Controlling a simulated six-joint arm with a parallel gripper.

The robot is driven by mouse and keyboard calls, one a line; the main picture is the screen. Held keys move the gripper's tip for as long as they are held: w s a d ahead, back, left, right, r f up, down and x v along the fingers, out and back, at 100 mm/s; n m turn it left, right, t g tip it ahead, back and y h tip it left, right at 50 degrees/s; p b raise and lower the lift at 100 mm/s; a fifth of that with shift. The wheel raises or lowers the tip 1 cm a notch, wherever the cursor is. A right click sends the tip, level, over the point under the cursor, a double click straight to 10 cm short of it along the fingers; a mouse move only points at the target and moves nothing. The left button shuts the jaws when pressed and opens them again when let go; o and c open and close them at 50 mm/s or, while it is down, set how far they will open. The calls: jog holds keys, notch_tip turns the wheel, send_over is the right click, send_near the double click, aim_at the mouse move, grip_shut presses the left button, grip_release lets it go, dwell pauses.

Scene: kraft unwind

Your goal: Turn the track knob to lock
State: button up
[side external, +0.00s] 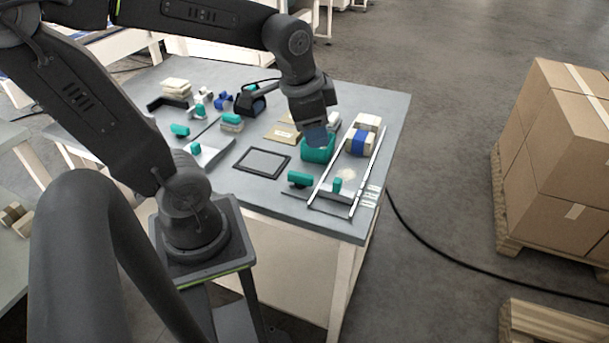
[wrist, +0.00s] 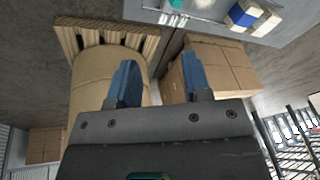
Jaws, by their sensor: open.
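A small upright teal knob (side external: 337,185) stands between the two pale rails of the track (side external: 318,188) at the table's near right corner. Its lock marking is too small to read. A teal piece (wrist: 176,4) at the top edge of the wrist view may be the same knob, cut off by the frame. My gripper (side external: 318,134) is above the table by the teal bin, beyond the knob and apart from it. In the wrist view my gripper (wrist: 160,82) shows two blue fingers spread apart with nothing between them.
A teal bin (side external: 317,155) stands under my gripper. Cream and blue rolls (side external: 361,137) sit at the track's far end, and a teal block (side external: 300,179) lies left of the track. A black frame (side external: 262,162) lies further left. Stacked cartons (side external: 560,150) stand on the floor at right.

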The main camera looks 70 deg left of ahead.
aim_at(306, 175)
jog(key=w+a+f+m+g, duration=0.3)
jog(key=a+f+m, duration=0.2)
jog(key=a+f, duration=0.4)
jog(key=shift+h, duration=0.4)
jog(key=f, duration=0.4)
jog(key=a+f, duration=0.1)
jog(key=f, duration=0.7)
jog(key=shift+s+a, duration=0.15)
jog(key=shift+s, duration=0.1)
jog(key=shift+c, duration=0.3)
grip_shut()
